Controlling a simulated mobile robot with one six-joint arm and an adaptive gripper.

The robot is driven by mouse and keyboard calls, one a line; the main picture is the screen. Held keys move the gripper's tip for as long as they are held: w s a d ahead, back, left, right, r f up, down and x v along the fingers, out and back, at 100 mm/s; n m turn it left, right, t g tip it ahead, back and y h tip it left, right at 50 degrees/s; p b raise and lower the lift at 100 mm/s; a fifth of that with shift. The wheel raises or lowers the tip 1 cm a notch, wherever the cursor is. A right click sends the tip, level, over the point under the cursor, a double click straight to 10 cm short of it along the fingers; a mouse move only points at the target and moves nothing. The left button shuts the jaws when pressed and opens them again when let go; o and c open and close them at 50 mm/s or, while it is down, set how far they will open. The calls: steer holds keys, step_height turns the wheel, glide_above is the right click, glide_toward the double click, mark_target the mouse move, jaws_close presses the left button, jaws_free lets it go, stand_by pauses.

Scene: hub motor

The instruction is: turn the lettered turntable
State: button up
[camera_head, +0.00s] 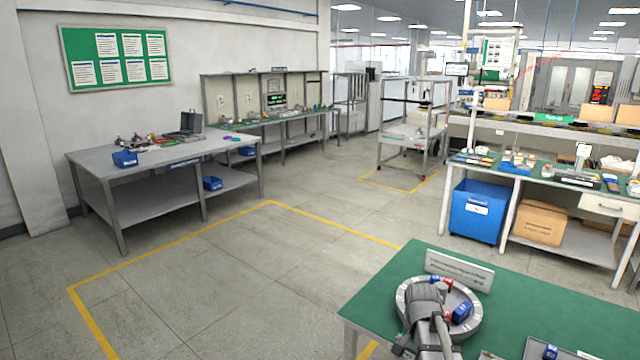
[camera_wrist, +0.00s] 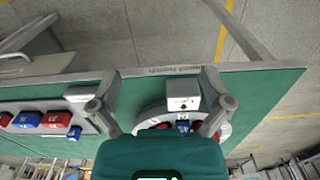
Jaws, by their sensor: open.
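The round turntable (camera_head: 476,323) with a pale rim sits on the green table at the lower right of the head view. A blue block (camera_head: 461,312) and red pieces are on it. I cannot read letters on its rim. In the wrist view the turntable (camera_wrist: 152,114) is partly hidden behind my gripper (camera_wrist: 160,103). Its two fingers are spread wide and empty, above the turntable. A blue block (camera_wrist: 183,126) and a pale grey box (camera_wrist: 184,91) show between them. In the head view my arm hides part of the turntable. Contact cannot be told.
A sign plate (camera_head: 459,270) stands behind the turntable on the green table (camera_head: 385,300). A tray with red and blue numbered blocks (camera_wrist: 54,118) lies left in the wrist view. Trays also show at the head view's bottom right. Workbenches and a blue bin (camera_head: 477,211) stand farther off.

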steer(key=s+a+f+n+b, duration=0.2)
steer(key=s+a+f+n, duration=0.1)
steer(key=s+a+n, duration=0.4)
steer(key=s+n, duration=0.1)
steer(key=s, duration=0.2)
steer(key=shift+a+b, duration=0.25)
steer(key=shift+b, duration=0.05)
steer(key=shift+f, duration=0.1)
stand_by(1.8)
